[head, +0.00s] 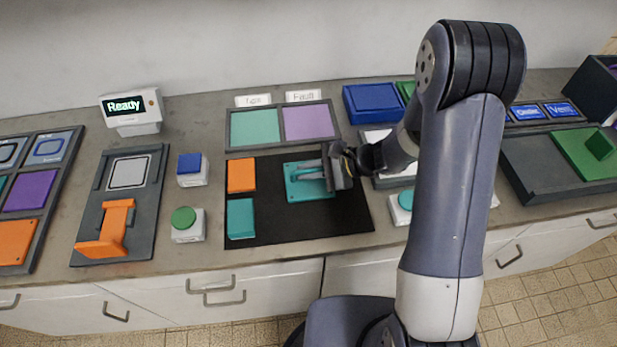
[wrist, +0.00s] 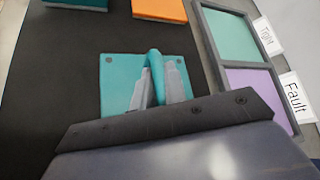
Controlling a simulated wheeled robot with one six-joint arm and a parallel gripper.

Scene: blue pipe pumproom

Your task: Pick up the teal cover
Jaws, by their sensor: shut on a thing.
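The teal cover (head: 318,189) is a flat square plate with a raised teal handle, over the right part of the black mat. It also shows in the wrist view (wrist: 116,76), with corner holes and the handle rising between my fingers. My gripper (head: 308,172) is shut on the handle from the right side; its two grey fingers show in the wrist view (wrist: 155,88). The near part of the cover is hidden behind my gripper in the wrist view. I cannot tell whether the plate touches the mat.
An orange block (head: 241,175) and a teal block (head: 240,218) lie on the mat (head: 290,230), left of the cover. Behind is a tray with teal and purple panels (head: 308,122). Blue (head: 190,163) and green (head: 184,218) buttons stand left of the mat.

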